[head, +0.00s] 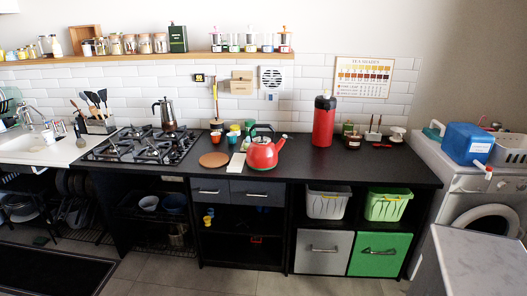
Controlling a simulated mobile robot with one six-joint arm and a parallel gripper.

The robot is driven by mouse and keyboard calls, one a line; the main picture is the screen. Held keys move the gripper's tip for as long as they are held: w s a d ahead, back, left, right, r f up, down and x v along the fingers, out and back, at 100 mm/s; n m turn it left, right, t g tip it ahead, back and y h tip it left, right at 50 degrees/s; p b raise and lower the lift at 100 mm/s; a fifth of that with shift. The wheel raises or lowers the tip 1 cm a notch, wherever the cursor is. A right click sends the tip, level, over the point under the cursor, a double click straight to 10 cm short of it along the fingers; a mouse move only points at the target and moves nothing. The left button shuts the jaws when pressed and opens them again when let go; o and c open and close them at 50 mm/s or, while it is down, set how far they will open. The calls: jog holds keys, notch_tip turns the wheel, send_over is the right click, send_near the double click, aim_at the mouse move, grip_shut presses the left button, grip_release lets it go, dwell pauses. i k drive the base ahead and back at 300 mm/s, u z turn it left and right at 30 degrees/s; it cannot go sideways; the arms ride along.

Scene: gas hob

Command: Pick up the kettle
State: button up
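The red kettle (262,154) stands upright on the black worktop (342,171), right of the gas hob (142,147). It has a dark arched handle over its top, and its spout points up to the right. A round wooden board (214,160) lies just left of it, and small cups and jars stand close behind it. My gripper is not visible in the head view, and nothing is seen touching the kettle.
A moka pot (168,113) stands on the hob. A tall red canister (324,122) stands right of the kettle, with jars further right. The worktop in front of the canister is clear. A grey surface (478,258) fills the lower right. Open floor (240,282) lies before the cabinets.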

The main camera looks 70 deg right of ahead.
aim_at(261, 156)
jog(key=z, duration=0.3)
jog(key=i, duration=0.7)
jog(key=z, duration=0.75)
jog(key=i, duration=0.5)
jog(key=z, duration=0.2)
